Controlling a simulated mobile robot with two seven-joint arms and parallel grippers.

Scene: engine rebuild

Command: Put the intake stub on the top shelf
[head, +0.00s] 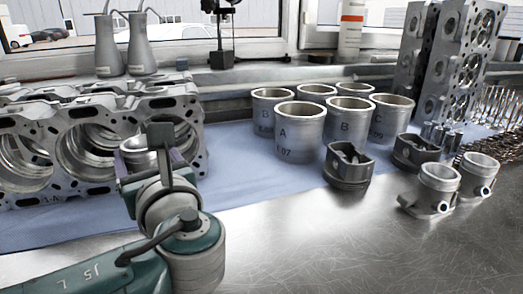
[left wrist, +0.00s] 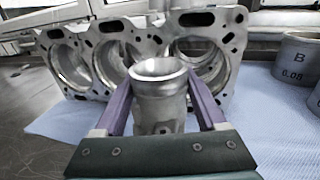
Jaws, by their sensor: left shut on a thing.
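My left gripper (head: 152,158) is shut on an intake stub (head: 137,152), a small grey metal tube with a round open bore. In the left wrist view the stub (left wrist: 158,92) stands upright between the two purple-sided fingers (left wrist: 160,105) of my left gripper, bore facing up. It is in front of the engine block (head: 85,135). Whether its foot touches anything is hidden. Two similar stubs stand on the metal bench at the right, a nearer one (head: 437,188) and one beside it (head: 481,174). No shelf can be made out. My right gripper is not in view.
Several cylinder liners (head: 300,132) and two pistons (head: 348,166) stand on and by the blue cloth (head: 245,192). Cylinder heads (head: 455,60) stand at the back right. Oil cans (head: 108,52) are behind the block. The front metal bench (head: 330,245) is clear.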

